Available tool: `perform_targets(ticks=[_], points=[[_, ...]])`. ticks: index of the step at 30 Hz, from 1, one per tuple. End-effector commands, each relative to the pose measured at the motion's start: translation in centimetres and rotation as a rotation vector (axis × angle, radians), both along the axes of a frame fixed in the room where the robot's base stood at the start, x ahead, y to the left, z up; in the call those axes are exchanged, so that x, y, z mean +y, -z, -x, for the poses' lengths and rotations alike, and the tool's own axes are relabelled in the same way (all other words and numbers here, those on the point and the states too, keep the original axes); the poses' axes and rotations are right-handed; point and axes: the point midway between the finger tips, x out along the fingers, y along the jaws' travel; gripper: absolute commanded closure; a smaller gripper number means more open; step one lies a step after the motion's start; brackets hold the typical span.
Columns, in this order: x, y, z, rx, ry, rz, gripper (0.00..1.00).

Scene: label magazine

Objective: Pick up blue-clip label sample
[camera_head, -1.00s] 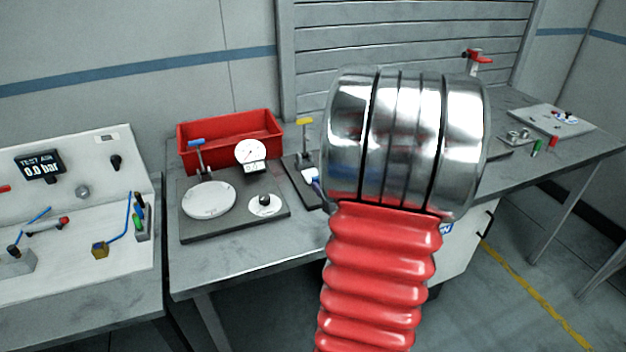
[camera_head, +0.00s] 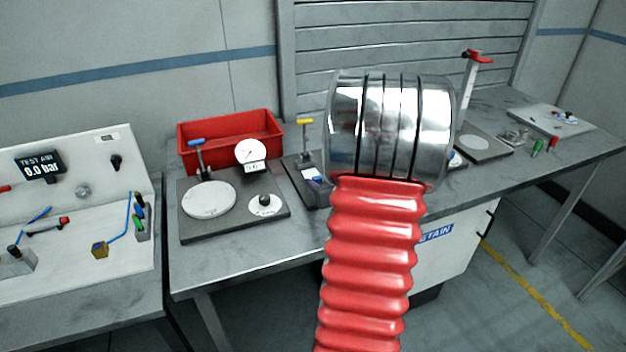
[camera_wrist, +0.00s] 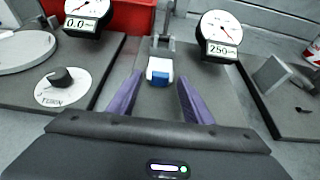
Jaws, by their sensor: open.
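The blue-clip label sample (camera_wrist: 160,70), a small white piece with a blue front, sits on a dark grey base plate (camera_wrist: 165,98) near the foot of a grey post in the wrist view. In the head view a small white and blue piece (camera_head: 312,174), likely the same sample, shows left of my arm below a yellow-handled post. My gripper (camera_wrist: 160,80) has two purple fingers spread apart, pointing toward the sample, one to each side of it. Nothing is between them near the palm. My gripper is hidden in the head view.
A dial gauge reading 250 (camera_wrist: 219,36) stands right of the sample. A tester with a knob (camera_wrist: 60,78) and another gauge (camera_wrist: 88,15) is at left. A red bin (camera_head: 230,138) stands behind.

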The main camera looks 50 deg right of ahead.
Motion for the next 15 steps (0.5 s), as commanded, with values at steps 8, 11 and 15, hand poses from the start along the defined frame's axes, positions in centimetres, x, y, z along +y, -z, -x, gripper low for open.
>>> perform_targets(ticks=[8, 11, 15], points=[[-1.3, 1.2, -2.2, 0.001, -0.001, -0.001, 0.55], [-1.4, 1.2, -2.4, 0.000, -0.001, 0.000, 0.55], [-1.4, 1.2, -2.4, 0.000, 0.000, 0.001, 0.55]])
